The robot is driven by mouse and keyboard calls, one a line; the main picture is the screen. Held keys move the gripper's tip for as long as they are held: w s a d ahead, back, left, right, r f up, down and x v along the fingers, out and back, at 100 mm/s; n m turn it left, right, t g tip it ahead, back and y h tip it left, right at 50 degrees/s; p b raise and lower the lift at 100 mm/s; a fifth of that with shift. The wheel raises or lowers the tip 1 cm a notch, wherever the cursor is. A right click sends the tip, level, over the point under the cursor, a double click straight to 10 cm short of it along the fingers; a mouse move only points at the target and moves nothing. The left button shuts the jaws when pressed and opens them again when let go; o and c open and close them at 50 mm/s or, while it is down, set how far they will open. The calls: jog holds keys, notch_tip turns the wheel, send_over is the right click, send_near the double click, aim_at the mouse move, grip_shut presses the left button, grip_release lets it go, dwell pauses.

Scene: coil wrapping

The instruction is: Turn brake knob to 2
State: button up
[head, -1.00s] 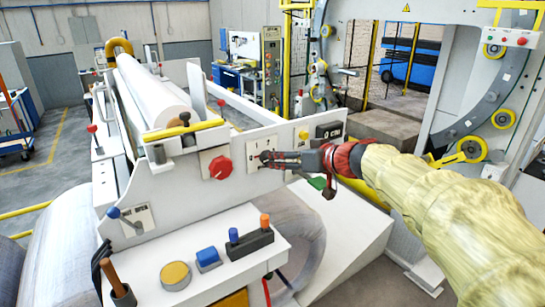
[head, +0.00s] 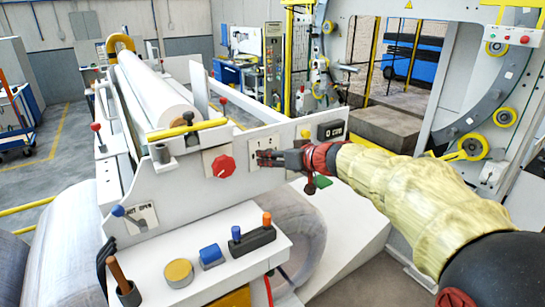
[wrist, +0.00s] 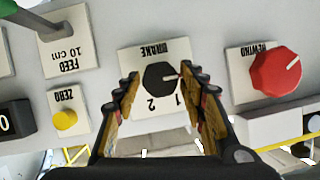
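The brake knob (wrist: 160,77) is black and sits on a white plate (wrist: 128,58) marked BRAKE, upside down in the wrist view. Its white pointer line points to the right in that view. The figures 1 and 2 stand below the knob, 1 to the right of 2. My gripper (wrist: 162,78) is open, with one finger left and one right of the knob. A gap shows on both sides. In the head view my gripper (head: 262,158) is at the white panel, in front of the brake plate (head: 264,144), and the knob cannot be made out there.
A red rewind knob (wrist: 277,76) is close to the right finger in the wrist view; it also shows in the head view (head: 222,166). A feed lever (wrist: 40,25), a yellow zero button (wrist: 65,120) and a dark display (wrist: 15,118) are to the left.

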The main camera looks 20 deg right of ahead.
jog(key=c, duration=0.8)
jog(key=shift+c, duration=0.2)
jog(key=shift+d+f+b, duration=0.1)
jog(key=shift+b, duration=0.6)
jog(key=m+y+b, duration=0.1)
jog(key=b, duration=0.2)
jog(key=m+y+b, duration=0.1)
jog(key=m+b, duration=0.1)
jog(key=b, duration=0.1)
jog(key=shift+d+f, duration=0.15)
jog(key=shift+f, duration=0.15)
jog(key=shift+f+m+t+y+b, duration=0.1)
jog(key=shift+m+t+y+b, duration=0.7)
jog(key=shift+m+b, duration=2.15)
jog(key=shift+f+m+t+y+b, duration=0.15)
jog(key=shift+m+t+y+b, duration=0.6)
jog(key=shift+m+b, duration=2.15)
jog(key=shift+f+m+t+y+b, duration=0.1)
jog(key=shift+m+t+y+b, duration=0.65)
jog(key=shift+m+b, duration=2.2)
jog(key=shift+m, duration=0.3)
